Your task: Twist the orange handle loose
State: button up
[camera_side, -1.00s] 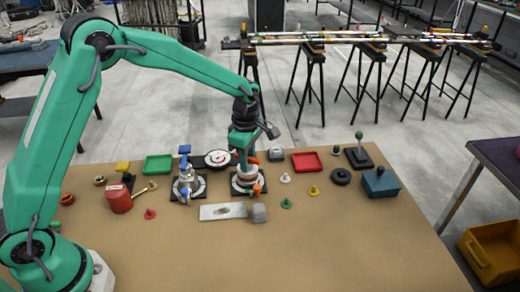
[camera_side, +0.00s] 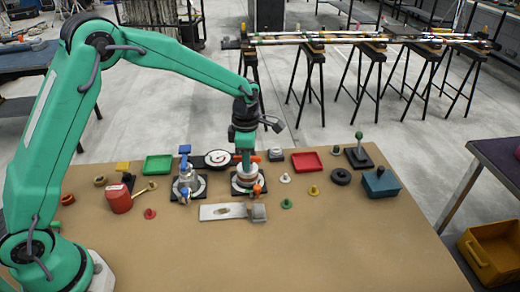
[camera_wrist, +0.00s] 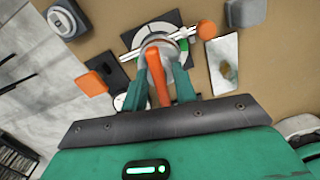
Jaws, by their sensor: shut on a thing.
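The orange handle (camera_wrist: 157,76) lies between the two green fingers of my gripper (camera_wrist: 158,92) in the wrist view. My gripper is shut on it. The handle sits on a round metal fitting with a white crossbar (camera_wrist: 160,45), on a dark square base. In the side view my gripper (camera_side: 245,155) points down over this fitting (camera_side: 247,177), with a bit of the orange handle showing beside the fingers. An orange knob (camera_wrist: 207,30) is at one end of the crossbar. The fingers hide part of the fitting.
A similar fitting with blue handles (camera_side: 185,178) stands close on the left. A metal plate (camera_side: 222,211) and grey block (camera_side: 258,213) lie in front. A red tray (camera_side: 307,162) and small pegs are to the right. The front of the table is clear.

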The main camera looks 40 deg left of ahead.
jog(key=shift+n, duration=2.3)
jog(key=o, duration=0.6)
jog(key=shift+r, duration=0.15)
